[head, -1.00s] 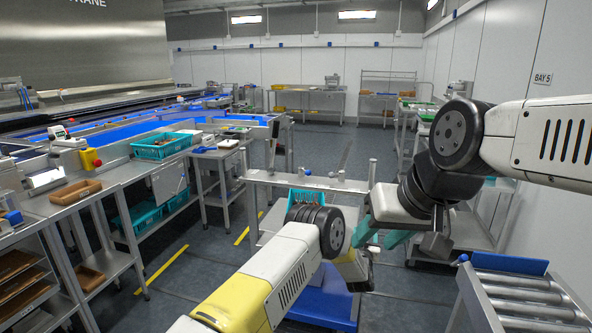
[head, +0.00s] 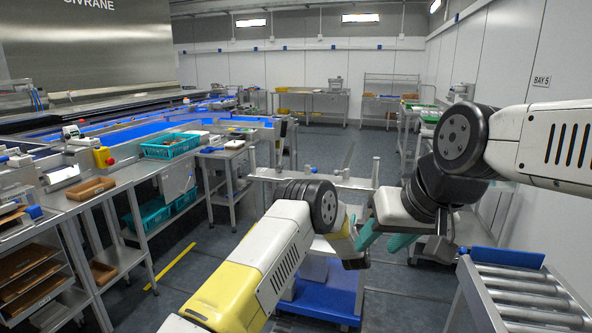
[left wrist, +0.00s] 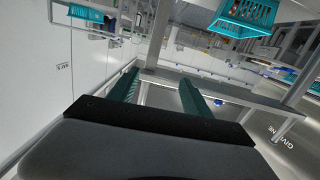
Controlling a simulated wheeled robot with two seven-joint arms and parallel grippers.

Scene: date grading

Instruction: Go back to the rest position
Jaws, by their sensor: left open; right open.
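My left arm, white and yellow, comes up from the bottom of the head view, its black elbow (head: 323,206) in front of a metal stand. Its gripper cannot be made out clearly there. In the left wrist view my left gripper (left wrist: 157,80) has two teal fingers spread apart with nothing between them. My right arm comes in from the right with a black elbow (head: 458,139). My right gripper (head: 379,246) shows teal fingers apart and empty, pointing down near the centre. The two arms are close together in the picture.
A metal stand (head: 345,182) and a blue base (head: 322,305) are just ahead. A roller conveyor (head: 525,295) is at lower right. Benches at left carry a teal crate (head: 170,147) and a brown tray (head: 90,188). Open floor (head: 385,150) lies beyond.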

